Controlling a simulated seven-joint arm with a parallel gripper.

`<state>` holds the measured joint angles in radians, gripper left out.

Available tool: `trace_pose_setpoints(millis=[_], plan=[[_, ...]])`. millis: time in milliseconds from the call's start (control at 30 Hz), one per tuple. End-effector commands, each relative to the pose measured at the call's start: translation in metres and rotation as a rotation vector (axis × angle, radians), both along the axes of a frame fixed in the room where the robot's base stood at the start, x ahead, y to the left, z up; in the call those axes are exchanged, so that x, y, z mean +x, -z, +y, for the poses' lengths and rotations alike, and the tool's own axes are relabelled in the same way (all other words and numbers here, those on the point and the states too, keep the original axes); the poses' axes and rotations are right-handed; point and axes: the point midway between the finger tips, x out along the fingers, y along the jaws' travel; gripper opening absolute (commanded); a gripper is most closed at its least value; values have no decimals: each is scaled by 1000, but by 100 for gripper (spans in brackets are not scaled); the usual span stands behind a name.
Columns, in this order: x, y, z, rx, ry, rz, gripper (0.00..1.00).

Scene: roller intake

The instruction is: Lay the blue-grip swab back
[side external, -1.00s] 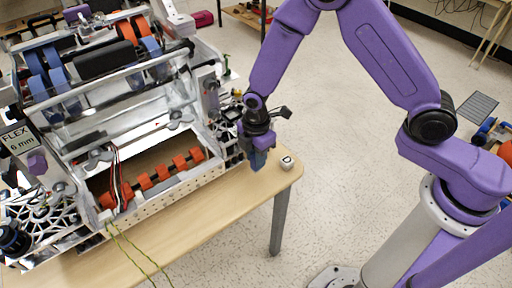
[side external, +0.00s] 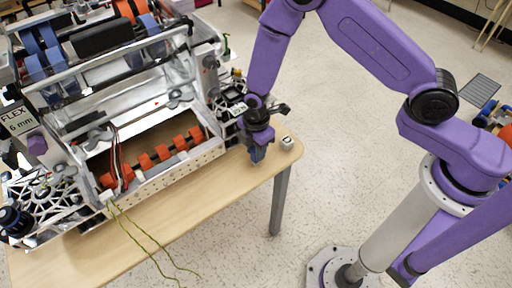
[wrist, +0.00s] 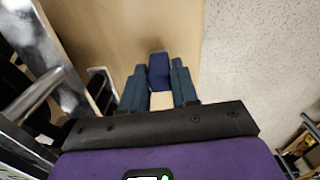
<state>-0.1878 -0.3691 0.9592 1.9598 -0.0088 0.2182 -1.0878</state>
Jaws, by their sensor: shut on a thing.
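The swab's tip is hidden. In the side view the fingers hide the swab, and I cannot tell whether it touches the table.
The roller intake machine (side external: 120,110) fills the left, close beside my gripper. The wooden table (side external: 190,205) is bare in front, except for loose green-yellow wires (side external: 140,240). Floor lies beyond its right edge.

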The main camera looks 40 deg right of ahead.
Motion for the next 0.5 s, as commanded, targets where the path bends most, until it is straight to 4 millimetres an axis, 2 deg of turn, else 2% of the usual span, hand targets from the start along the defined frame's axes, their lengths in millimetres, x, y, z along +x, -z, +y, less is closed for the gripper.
trace_pose_setpoints(millis=[500], plan=[[0,8,0,0,0,1,0]])
